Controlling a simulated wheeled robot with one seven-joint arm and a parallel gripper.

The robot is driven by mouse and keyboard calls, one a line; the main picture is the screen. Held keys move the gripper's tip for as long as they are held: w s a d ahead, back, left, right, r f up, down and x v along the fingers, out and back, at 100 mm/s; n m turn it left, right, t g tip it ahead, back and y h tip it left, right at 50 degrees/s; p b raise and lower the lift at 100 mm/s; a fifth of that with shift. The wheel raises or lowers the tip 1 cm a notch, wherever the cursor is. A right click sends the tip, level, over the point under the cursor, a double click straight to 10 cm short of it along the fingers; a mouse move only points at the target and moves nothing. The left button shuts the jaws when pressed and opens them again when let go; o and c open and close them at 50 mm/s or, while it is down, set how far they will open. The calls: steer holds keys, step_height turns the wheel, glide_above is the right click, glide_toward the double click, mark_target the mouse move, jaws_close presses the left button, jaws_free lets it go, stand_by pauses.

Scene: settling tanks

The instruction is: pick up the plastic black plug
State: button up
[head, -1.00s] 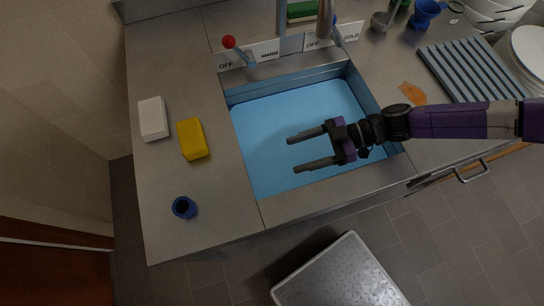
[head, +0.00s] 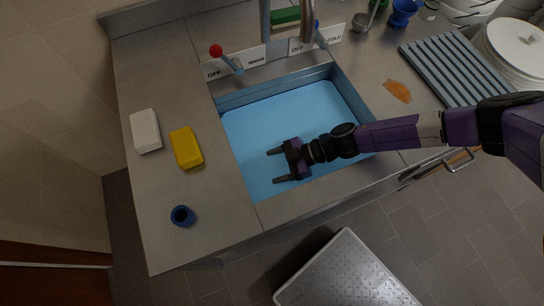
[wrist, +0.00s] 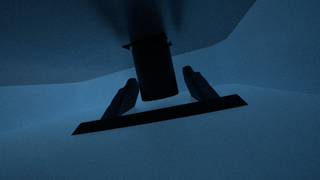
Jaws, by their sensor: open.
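My gripper (head: 274,167) is open over the left middle of the blue-filled sink (head: 237,100) in the head view, its fingers pointing left. The wrist view is dim and blue. There a dark, blocky cylinder, which looks like the black plug (wrist: 155,70), shows between and beyond the two open fingers. I cannot tell whether the fingers touch it. The plug cannot be made out in the head view.
A yellow block (head: 187,148), a white block (head: 145,131) and a blue ring-like piece (head: 182,216) lie on the left counter. The tap (head: 307,22) stands behind the sink. A ridged rack (head: 455,68) and stacked plates (head: 520,50) are at right.

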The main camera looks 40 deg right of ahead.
steer(key=shift+w+a+f, duration=0.2)
steer(key=shift+a, duration=0.15)
jaws_close()
